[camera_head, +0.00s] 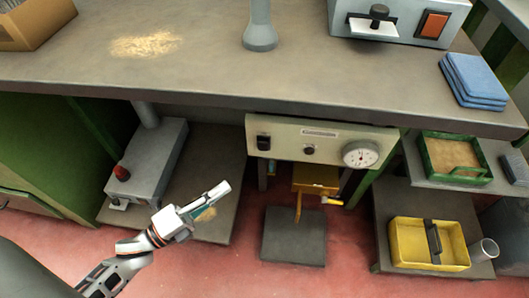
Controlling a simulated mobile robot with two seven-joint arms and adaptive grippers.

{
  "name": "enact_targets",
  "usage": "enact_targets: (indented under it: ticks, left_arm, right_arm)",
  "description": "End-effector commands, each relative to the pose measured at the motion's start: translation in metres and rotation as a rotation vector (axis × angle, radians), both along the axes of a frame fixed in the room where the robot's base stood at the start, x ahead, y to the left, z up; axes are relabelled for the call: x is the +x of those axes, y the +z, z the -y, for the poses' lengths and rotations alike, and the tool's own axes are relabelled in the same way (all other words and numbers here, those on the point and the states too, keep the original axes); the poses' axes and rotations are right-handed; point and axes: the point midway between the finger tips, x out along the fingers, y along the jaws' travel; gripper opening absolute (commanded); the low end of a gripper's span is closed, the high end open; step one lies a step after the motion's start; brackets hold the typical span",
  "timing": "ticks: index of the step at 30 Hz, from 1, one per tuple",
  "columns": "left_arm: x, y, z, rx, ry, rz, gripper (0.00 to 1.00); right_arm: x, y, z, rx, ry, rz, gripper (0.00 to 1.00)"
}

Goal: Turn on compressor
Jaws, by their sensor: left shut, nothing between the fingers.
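A pale control panel (285,145) hangs under the front edge of the workbench. It bears a small label too blurred to read surely, a black switch (263,142) at its left, a small dark knob (309,149) and a round white gauge (360,154) at its right. Which way the switch is set is too small to tell. My left gripper (222,190) is shut and empty, below and left of the panel, pointing up and right, apart from the switch. My right gripper is out of view.
The workbench (200,70) overhangs the panel. A grey device with a red knob (121,172) stands left on a low platform. A yellow mechanism (315,178) hangs below the panel. A yellow bin (402,255) and a green tray (425,150) stand right. Red floor lies between.

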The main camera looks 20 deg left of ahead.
Motion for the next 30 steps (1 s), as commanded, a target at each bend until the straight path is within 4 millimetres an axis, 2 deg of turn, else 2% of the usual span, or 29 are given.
enact_targets:
  ticks: [11,16,20,30]
  left_arm:
    - [0.001,0.0,0.0,0.01,-0.005,0.012,0.0]
    - [0.008,0.001,0.005,0.009,-0.005,0.011,0.0]
    - [0.024,0.004,0.013,0.008,-0.004,0.013,0.0]
    - [0.081,0.011,0.046,0.008,-0.005,0.01,0.0]
  right_arm:
    - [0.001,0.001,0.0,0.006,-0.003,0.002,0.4]
    - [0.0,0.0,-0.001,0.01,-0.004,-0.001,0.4]
    - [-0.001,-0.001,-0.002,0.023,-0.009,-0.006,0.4]
    - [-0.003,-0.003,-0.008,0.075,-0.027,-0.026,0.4]
